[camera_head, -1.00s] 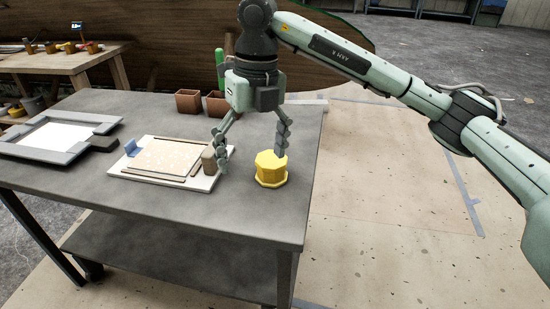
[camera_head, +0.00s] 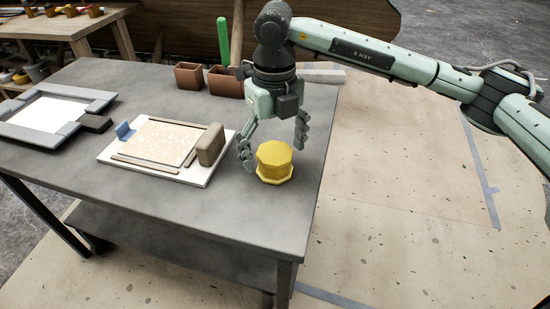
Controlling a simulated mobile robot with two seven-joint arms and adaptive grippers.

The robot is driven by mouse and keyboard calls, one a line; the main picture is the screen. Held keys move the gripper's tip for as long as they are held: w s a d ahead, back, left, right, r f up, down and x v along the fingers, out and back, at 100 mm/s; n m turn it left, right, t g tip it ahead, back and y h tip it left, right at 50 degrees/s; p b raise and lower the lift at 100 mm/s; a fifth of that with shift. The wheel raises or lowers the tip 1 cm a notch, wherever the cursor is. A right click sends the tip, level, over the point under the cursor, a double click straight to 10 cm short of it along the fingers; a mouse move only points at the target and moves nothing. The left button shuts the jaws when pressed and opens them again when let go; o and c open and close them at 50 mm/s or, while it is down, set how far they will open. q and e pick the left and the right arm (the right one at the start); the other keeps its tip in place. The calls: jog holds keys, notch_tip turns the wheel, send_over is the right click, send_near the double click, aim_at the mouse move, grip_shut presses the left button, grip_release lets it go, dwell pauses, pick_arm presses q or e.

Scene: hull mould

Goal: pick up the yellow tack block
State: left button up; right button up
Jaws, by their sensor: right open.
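The yellow tack block (camera_head: 274,161) is a faceted yellow piece with a wider base. It stands on the grey table (camera_head: 200,210) near its right edge. My right gripper (camera_head: 273,153) is open, with its fingers pointing down. One finger is just left of the block and the other is behind it to the right. Both fingers look apart from the block, though the depth gap is hard to judge. My left gripper is not in view.
A white board (camera_head: 180,178) with a speckled sheet and a brown block (camera_head: 211,144) lies just left of the gripper. Reddish-brown pots (camera_head: 189,76) and a green upright object (camera_head: 223,40) stand behind. A grey frame (camera_head: 25,142) lies far left. The table front is clear.

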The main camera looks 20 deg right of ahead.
jog(key=shift+f, duration=1.3)
jog(key=c, duration=1.3)
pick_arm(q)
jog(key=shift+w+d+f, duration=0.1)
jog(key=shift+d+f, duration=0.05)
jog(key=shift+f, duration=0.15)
pick_arm(e)
jog(key=shift+w, duration=0.1)
jog(key=shift+r, duration=0.55)
jog(key=r, duration=0.2)
jog(key=a+r, duration=0.1)
jog(key=shift+w+r+b, duration=0.25)
jog(key=shift+r+b, duration=0.05)
jog(key=shift+b, duration=0.05)
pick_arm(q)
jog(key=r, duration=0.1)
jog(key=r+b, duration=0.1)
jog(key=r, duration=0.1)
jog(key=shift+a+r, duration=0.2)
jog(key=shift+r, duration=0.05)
pick_arm(e)
jog(key=w+a+r, duration=0.6)
jog(key=a, duration=0.2)
jog(key=shift+a+r, duration=0.2)
jog(key=shift+a, duration=0.1)
